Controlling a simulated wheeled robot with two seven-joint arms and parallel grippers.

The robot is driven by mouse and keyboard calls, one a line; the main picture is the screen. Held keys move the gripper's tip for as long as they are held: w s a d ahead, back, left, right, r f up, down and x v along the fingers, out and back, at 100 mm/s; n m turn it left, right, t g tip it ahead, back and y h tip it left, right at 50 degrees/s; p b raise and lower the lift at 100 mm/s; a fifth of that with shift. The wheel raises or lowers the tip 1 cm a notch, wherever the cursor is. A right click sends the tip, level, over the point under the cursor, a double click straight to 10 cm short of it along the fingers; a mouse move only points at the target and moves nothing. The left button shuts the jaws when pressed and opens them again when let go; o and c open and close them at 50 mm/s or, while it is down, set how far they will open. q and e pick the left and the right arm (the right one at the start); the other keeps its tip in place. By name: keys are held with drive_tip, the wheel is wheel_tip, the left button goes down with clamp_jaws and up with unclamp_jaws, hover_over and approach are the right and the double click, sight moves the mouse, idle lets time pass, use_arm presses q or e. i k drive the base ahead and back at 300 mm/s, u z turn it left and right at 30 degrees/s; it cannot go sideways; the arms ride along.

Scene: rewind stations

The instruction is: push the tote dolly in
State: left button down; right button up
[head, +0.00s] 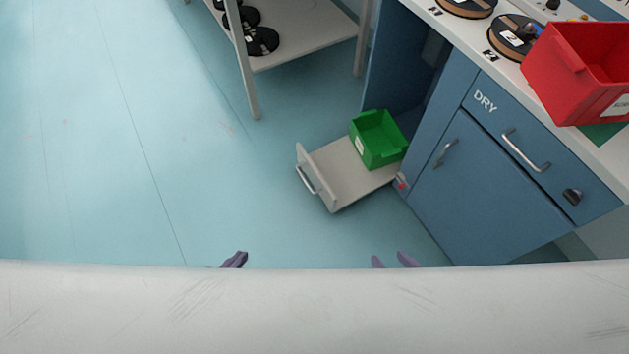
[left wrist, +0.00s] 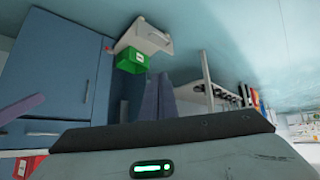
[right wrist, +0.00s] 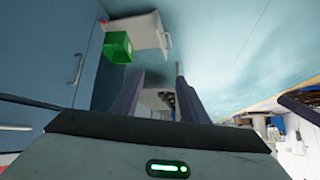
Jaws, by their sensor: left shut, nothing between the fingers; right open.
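The tote dolly (head: 340,182) is a low, pale platform with an upright front panel and a metal handle. It sticks out of the open bay in the blue cabinet, with a green tote (head: 378,139) on its inner end. The dolly shows upside down in the left wrist view (left wrist: 146,38) and the right wrist view (right wrist: 138,31). My left gripper (head: 235,260) is shut and empty, below and left of the dolly. My right gripper (head: 393,260) is open and empty, below the dolly. Both are apart from it, and my pale body hides their wrists.
The blue cabinet (head: 490,185) with a DRY drawer stands at the right. A red bin (head: 575,75) and reels sit on its counter. A shelf cart (head: 310,40) with black reels stands behind the dolly. The floor to the left is clear.

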sight(336, 170)
drive_tip(key=z, duration=0.35)
drive_tip(key=i, duration=1.1)
drive_tip(key=u, duration=0.2)
